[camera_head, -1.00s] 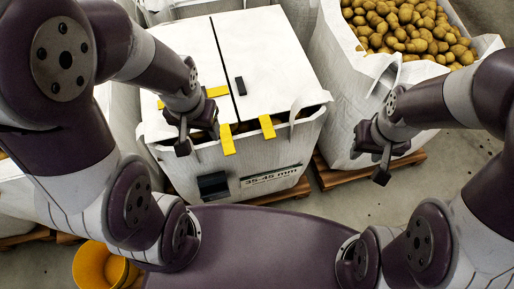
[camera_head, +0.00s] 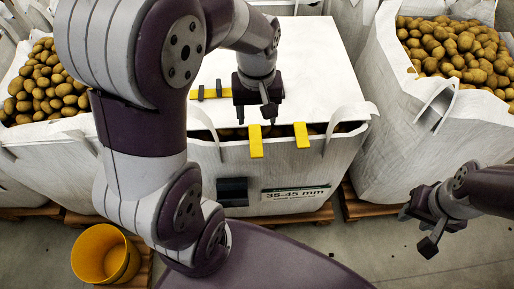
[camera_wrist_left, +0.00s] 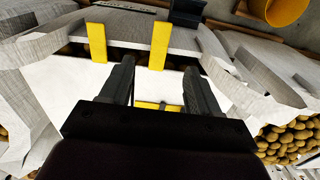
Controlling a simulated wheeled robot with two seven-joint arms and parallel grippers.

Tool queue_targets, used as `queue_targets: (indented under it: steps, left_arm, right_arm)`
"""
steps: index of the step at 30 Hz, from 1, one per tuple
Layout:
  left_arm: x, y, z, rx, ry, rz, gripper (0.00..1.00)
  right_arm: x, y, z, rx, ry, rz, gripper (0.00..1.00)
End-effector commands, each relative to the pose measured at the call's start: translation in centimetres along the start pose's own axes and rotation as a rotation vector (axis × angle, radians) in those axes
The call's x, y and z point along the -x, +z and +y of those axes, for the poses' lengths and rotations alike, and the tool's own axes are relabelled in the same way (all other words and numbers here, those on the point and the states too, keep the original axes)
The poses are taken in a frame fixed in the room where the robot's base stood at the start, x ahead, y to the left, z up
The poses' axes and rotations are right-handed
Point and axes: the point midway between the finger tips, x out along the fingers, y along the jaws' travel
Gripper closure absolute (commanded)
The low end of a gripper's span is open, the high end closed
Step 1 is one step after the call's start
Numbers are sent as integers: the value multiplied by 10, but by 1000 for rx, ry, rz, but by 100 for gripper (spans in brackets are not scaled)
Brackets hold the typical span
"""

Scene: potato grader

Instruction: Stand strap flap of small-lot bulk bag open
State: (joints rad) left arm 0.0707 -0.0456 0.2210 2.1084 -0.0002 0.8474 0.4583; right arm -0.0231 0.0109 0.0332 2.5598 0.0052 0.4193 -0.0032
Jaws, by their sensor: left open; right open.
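The bulk bag (camera_head: 245,178) stands in the middle, marked 35-45 mm, with white flaps (camera_head: 312,75) lying flat over its top. Two yellow tabs (camera_head: 256,141) (camera_head: 301,135) hang over its front edge; they also show in the left wrist view (camera_wrist_left: 97,42) (camera_wrist_left: 159,45). A yellow strip (camera_head: 210,94) with black pieces lies across the top, left of my left gripper. My left gripper (camera_head: 258,112) is open and empty above the flaps near the front edge. In the left wrist view a yellow strip (camera_wrist_left: 160,106) shows between its fingers (camera_wrist_left: 160,85). My right gripper (camera_head: 421,232) is open and empty, right of the bag.
Potato-filled bags stand at left (camera_head: 52,150) and right (camera_head: 415,140), on wooden pallets (camera_head: 365,207). Loops rise from the middle bag's front corners. A yellow bucket (camera_head: 98,254) is at the lower left. Grey floor is open at lower right.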

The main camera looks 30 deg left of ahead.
Motion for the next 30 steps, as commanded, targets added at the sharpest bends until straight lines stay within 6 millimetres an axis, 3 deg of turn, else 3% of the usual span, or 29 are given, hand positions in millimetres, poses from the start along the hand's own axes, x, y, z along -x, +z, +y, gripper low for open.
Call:
queue_targets:
  steps: [4,12,16,21,28,29,30]
  left_arm:
    - [-20,4,-2,26,-7,-15,38]
    - [-90,5,-2,23,-8,-15,38]
    - [-113,5,-2,22,-6,-13,38]
    - [-126,4,-2,22,-5,-11,38]
    - [-126,4,-2,21,-5,-9,38]
    - [-126,4,-2,21,-5,-9,42]
    - [-126,4,-2,21,-5,-9,55]
  right_arm:
    - [-4,0,0,0,0,0,60]
    - [-20,2,0,0,0,0,60]
    - [-24,3,0,0,0,0,60]
    - [-26,3,0,0,0,0,60]
    - [-25,3,0,0,0,0,60]
    - [-25,3,0,0,0,0,60]
    - [-25,3,0,0,0,0,60]
